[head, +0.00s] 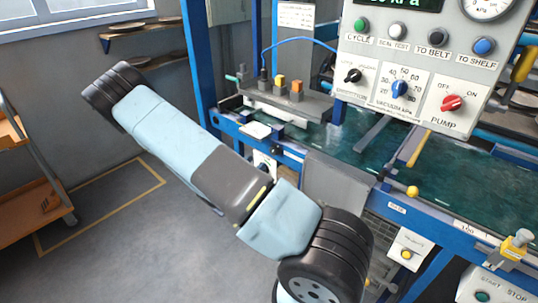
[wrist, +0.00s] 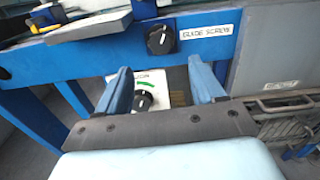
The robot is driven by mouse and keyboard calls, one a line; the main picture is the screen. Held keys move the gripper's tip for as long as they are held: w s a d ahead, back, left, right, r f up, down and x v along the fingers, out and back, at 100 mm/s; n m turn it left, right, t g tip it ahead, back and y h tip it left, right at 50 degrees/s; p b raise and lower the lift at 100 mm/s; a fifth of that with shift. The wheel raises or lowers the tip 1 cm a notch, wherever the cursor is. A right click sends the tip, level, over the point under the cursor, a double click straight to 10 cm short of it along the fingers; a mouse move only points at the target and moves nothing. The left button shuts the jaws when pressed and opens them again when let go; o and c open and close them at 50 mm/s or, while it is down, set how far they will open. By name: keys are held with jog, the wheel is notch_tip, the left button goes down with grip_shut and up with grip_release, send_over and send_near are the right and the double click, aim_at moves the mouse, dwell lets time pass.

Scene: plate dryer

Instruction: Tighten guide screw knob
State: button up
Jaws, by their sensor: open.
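The guide screw knob (wrist: 159,40) is a round black knob with a white pointer line on a blue rail in the wrist view. A white label (wrist: 208,31) reading "GUIDE SCREW" sits to its right. The knob also shows small on the blue rail in the head view (head: 277,150). My gripper (wrist: 163,78) is open and empty in the wrist view. Its two blue fingers point toward the rail, and the knob appears beyond their tips, between them and slightly left of centre. I see no contact. My fingers cannot be made out in the head view.
A second black knob (wrist: 144,100) on a white panel with a green arc sits below the rail, seen between my fingers. A grey panel (wrist: 272,50) is at right, with a wire basket (wrist: 285,115) below. A control box (head: 420,70) hangs above the green belt (head: 460,195).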

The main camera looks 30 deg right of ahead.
aim_at(272, 151)
jog(key=x, duration=0.9)
jog(key=shift+d, duration=0.3)
